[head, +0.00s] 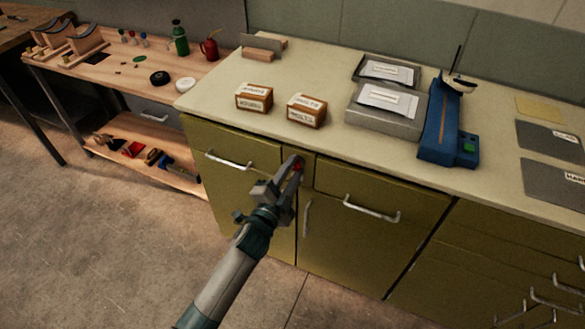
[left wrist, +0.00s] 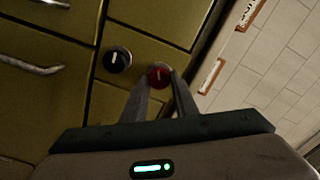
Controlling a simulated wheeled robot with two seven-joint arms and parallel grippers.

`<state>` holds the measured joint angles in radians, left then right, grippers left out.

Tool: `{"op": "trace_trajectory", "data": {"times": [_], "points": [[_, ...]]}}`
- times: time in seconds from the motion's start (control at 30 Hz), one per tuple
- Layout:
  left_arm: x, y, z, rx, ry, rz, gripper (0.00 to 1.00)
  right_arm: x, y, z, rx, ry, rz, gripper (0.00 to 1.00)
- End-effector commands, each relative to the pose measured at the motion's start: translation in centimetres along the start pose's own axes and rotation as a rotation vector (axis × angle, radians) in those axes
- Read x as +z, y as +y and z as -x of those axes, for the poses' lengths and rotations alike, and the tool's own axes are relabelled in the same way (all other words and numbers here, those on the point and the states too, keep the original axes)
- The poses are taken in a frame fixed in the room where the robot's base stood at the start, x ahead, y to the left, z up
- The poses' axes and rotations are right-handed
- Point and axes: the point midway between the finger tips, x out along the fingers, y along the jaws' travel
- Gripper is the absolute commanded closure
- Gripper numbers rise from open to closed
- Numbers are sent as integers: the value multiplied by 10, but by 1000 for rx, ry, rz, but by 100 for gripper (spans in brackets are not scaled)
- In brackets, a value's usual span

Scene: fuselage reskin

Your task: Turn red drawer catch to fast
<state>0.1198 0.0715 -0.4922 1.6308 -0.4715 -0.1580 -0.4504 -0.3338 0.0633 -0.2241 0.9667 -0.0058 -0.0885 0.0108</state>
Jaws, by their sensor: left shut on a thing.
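The red drawer catch (left wrist: 159,75) is a round red knob with a light mark on the olive cabinet front. It also shows in the head view (head: 298,167), partly covered by my gripper. My left gripper (head: 296,170) is at the catch, its two fingers closed on the red knob from either side, as the left wrist view (left wrist: 158,88) shows. A black round knob (left wrist: 118,60) with a white mark sits beside the red one on the same panel. My right gripper is in neither view.
Drawers with metal handles (head: 372,208) flank the catch panel. Cardboard boxes (head: 254,97), grey trays (head: 383,118) and a blue device (head: 449,125) stand on the pale countertop (head: 225,80). A wooden bench (head: 130,80) stands at the left. The floor in front is clear.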

Motion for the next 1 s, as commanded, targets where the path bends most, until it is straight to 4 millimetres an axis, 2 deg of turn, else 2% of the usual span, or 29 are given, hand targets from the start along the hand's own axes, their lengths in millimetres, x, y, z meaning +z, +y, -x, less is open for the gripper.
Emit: {"op": "trace_trajectory", "data": {"times": [0.3, 0.5, 0.73, 1.0], "points": [[0, 1, 0, 1, 0, -291, 96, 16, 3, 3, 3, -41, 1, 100], [1, 2, 0, 1, 0, -433, 96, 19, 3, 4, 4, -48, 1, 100], [1, 2, 0, 1, -1, -526, 96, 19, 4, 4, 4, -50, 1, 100], [1, 2, 0, 1, -1, -552, 96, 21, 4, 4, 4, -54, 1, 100]]}}
